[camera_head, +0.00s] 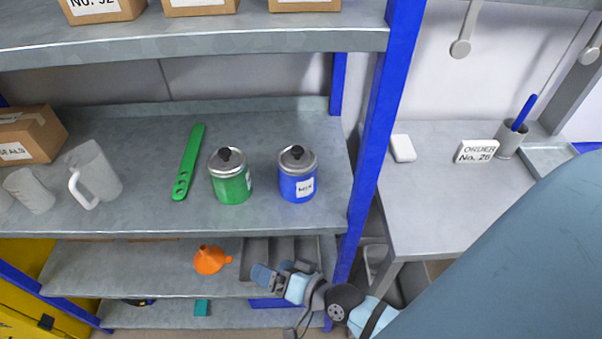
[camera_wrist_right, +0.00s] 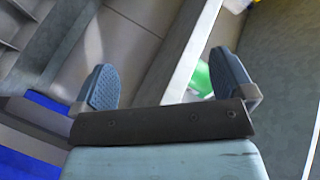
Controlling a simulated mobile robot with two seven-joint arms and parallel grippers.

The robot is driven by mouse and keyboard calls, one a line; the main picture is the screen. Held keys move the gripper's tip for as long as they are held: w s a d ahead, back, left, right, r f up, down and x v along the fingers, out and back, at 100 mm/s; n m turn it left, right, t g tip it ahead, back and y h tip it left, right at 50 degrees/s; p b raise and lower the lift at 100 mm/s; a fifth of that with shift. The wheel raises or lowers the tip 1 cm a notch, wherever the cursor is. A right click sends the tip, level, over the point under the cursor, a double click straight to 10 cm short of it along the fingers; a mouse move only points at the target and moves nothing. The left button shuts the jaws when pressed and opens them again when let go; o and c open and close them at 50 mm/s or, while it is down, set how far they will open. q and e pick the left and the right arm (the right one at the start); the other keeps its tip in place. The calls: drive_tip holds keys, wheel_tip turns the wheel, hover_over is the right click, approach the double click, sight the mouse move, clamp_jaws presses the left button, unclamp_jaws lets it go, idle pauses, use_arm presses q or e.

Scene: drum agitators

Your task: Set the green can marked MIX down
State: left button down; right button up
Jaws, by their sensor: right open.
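A green can (camera_head: 231,184) with a grey lid and black knob stands upright on the middle shelf (camera_head: 140,214). Only an edge of its white label shows, and I cannot read it. A blue can (camera_head: 298,184) stands upright to its right, and its label seems to read MIX. My right gripper (camera_head: 280,269) is open, below that shelf's front edge and apart from both cans. In the right wrist view, nothing is between its fingers' pads (camera_wrist_right: 164,72). A green patch (camera_wrist_right: 202,80) shows beside one finger there; I cannot tell what it is. My left gripper is not in view.
A blue post (camera_head: 373,140) separates the shelves from a grey table (camera_head: 430,190). An orange funnel (camera_head: 208,260) sits on the lower shelf. Boxes stand on the upper shelf.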

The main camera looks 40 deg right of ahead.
drive_tip(key=s+d+f+n+g+h, duration=0.2)
drive_tip(key=s+d+f+n+g, duration=0.1)
drive_tip(key=f+n, duration=0.5)
drive_tip(key=shift+s+d+f+n+h, duration=0.2)
drive_tip(key=shift+s+d+n+h, duration=0.15)
drive_tip(key=shift+s+n, duration=0.25)
drive_tip(key=shift+s, duration=0.1)
wheel_tip(320, 180, up, 8)
drive_tip(key=p, duration=0.8)
drive_tip(key=shift+d, duration=0.15)
